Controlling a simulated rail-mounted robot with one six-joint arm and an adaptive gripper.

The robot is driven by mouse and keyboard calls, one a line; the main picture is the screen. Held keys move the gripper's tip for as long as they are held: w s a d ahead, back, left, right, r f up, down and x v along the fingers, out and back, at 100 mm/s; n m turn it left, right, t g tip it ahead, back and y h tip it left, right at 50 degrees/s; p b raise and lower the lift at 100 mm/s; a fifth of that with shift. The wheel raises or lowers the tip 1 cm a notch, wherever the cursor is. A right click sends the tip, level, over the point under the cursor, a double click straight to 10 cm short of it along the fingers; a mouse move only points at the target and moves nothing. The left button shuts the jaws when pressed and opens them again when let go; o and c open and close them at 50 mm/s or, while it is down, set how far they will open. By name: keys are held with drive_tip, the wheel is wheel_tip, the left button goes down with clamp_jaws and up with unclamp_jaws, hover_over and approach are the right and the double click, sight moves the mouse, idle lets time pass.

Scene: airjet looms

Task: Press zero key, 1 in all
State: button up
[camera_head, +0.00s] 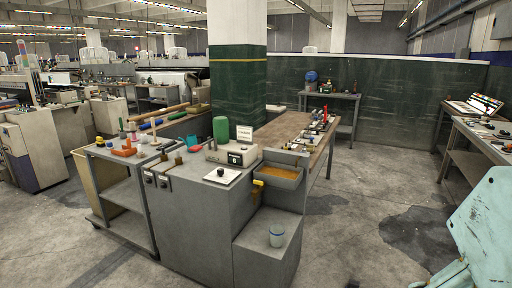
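A pale boxy device with a small dark display (233,158) stands on the grey cabinet (195,205) near the middle of the view. It looks like a scale or counter. A white plate (229,180) with a small dark knob-like object on it lies just in front of the device. A zero key is too small to make out from here. My gripper is not in view, so its distance from the device does not show.
A grey trolley (128,196) with small parts stands left of the cabinet. A workbench (283,130) with tools runs behind. Open floor (350,220) lies to the right.

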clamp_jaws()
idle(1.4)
